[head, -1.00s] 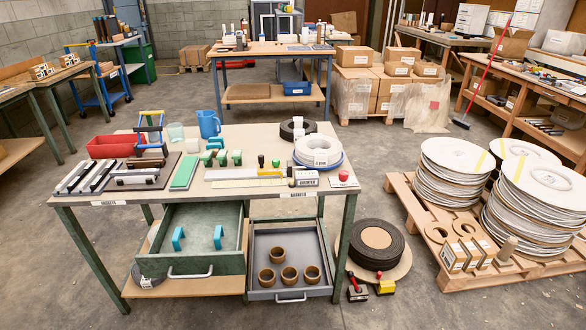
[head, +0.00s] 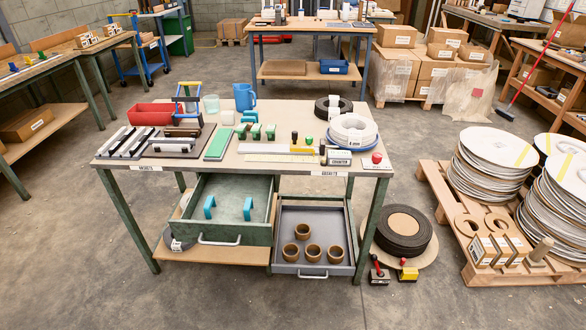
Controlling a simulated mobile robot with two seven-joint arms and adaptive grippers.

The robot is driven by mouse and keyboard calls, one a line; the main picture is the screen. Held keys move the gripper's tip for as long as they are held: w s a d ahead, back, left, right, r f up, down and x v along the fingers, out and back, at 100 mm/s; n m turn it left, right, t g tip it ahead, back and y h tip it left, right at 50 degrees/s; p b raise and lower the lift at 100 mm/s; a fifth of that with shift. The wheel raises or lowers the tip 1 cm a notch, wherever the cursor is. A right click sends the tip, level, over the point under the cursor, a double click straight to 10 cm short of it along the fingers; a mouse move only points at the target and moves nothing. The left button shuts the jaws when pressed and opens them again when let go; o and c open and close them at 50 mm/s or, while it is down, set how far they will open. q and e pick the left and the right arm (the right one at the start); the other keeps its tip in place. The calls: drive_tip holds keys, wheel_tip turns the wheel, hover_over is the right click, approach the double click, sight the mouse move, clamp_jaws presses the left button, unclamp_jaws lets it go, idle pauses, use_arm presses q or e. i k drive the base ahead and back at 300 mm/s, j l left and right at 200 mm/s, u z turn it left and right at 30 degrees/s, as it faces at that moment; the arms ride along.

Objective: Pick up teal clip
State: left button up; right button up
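Two teal clips lie in the open green drawer under the workbench in the head view: a left teal clip (head: 209,206) and a right teal clip (head: 247,208). They stand apart from each other on the bare floor of the green drawer (head: 228,226). Several small green-topped pieces (head: 256,131) stand on the bench above, near a flat green block (head: 219,144). Neither of my grippers is in view.
The workbench (head: 300,170) stands ahead. A second open drawer (head: 314,257) with several brown rings is to the right of the green one. A black roll (head: 403,232) and a loaded pallet (head: 455,222) are on the floor at right. The floor in front is clear.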

sight(248, 204)
drive_tip(key=i+j+z, duration=0.25)
drive_tip(key=j+z, duration=0.2)
drive_tip(key=j, duration=0.35)
drive_tip(key=i+j+z, duration=0.1)
drive_tip(key=j+z, duration=0.35)
drive_tip(key=j, duration=0.3)
drive_tip(key=j+z, duration=0.45)
drive_tip(key=j, duration=0.4)
